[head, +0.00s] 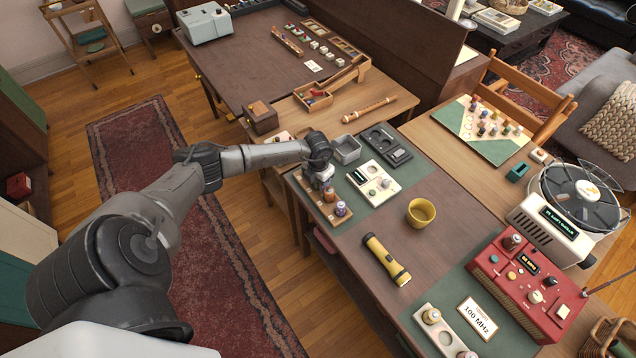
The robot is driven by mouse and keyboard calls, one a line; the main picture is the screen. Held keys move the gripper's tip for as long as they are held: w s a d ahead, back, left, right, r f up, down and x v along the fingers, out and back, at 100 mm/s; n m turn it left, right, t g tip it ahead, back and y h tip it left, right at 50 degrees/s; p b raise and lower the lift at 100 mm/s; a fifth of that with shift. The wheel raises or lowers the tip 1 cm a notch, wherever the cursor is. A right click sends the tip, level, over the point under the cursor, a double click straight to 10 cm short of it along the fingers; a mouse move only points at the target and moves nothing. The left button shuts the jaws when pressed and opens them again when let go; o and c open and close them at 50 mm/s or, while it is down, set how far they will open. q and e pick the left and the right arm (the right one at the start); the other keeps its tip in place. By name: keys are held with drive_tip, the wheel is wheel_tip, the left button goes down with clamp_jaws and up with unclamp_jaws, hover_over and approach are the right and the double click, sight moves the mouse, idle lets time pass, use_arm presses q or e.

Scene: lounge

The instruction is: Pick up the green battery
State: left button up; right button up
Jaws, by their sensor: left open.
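My left gripper (322,184) points down over the far end of a small wooden battery rack (334,220) at the left edge of the dark table. It is open. A brownish battery (329,195) and a purple-topped battery (341,209) stand upright in the rack, just in front of the gripper. I cannot make out a green battery; the gripper hides the far end of the rack, and whether something stands between the fingers is unclear. My right gripper is not in view.
A cream device (372,183), a grey tray (346,149) and a black case (386,146) lie beyond the rack. A yellow bowl (421,212) and a yellow flashlight (386,258) are to its right. A red radio (527,287) stands farther right. Bare table lies between rack and bowl.

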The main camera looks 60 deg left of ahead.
use_arm(q)
drive_tip(key=shift+f, duration=0.2)
drive_tip(key=c, duration=0.7)
drive_tip(key=shift+r, duration=0.1)
